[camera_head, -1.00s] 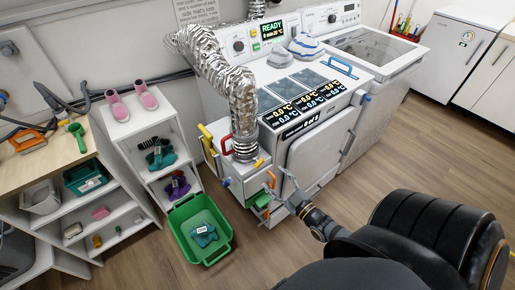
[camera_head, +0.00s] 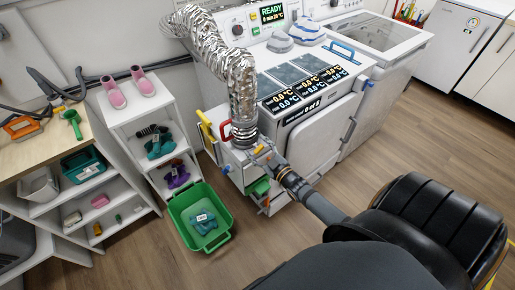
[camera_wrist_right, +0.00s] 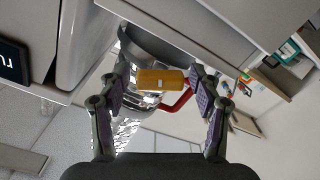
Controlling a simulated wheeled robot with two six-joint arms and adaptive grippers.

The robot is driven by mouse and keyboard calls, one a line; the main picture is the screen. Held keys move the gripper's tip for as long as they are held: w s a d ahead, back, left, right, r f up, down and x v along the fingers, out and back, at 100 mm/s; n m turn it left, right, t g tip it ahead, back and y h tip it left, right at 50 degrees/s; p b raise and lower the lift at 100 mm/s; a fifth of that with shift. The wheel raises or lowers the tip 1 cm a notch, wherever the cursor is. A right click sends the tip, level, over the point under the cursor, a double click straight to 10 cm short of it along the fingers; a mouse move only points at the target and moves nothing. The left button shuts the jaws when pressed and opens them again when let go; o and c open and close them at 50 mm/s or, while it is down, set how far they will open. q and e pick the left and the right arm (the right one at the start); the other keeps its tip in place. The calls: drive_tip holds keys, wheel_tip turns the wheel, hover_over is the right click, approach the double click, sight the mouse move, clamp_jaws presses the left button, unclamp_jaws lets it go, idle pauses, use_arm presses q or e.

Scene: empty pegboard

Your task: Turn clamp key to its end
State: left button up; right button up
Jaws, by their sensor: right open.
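The clamp key, an orange-yellow block (camera_wrist_right: 162,79), is at the silver clamp ring (camera_wrist_right: 140,45) in the right wrist view. It lies between the spread fingers of my right gripper (camera_wrist_right: 163,92), with gaps on both sides. In the head view the key (camera_head: 258,149) is a small orange spot at the foot of the silver hose (camera_head: 243,95), and my right gripper (camera_head: 270,158) is right at it, partly hiding it. A red handle (camera_wrist_right: 178,104) shows just behind the key. My left gripper is not in view.
The white machine (camera_head: 315,140) carries the hose and display panels. A yellow handle (camera_head: 206,124) sticks out left of the hose foot. A green crate (camera_head: 176,207) stands on the floor below, beside a white shelf (camera_head: 123,118). Floor at the right is free.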

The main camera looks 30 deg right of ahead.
drive_tip(key=shift+c, duration=0.4)
drive_tip(key=c, duration=1.1)
drive_tip(key=m, duration=0.5)
drive_tip(key=shift+d+m+b, duration=0.2)
drive_tip(key=shift+m+b, duration=0.1)
drive_tip(key=shift+m, duration=0.1)
drive_tip(key=o, duration=1.2)
drive_tip(key=s, duration=0.8)
drive_tip(key=s+d, duration=0.1)
drive_tip(key=s, duration=0.3)
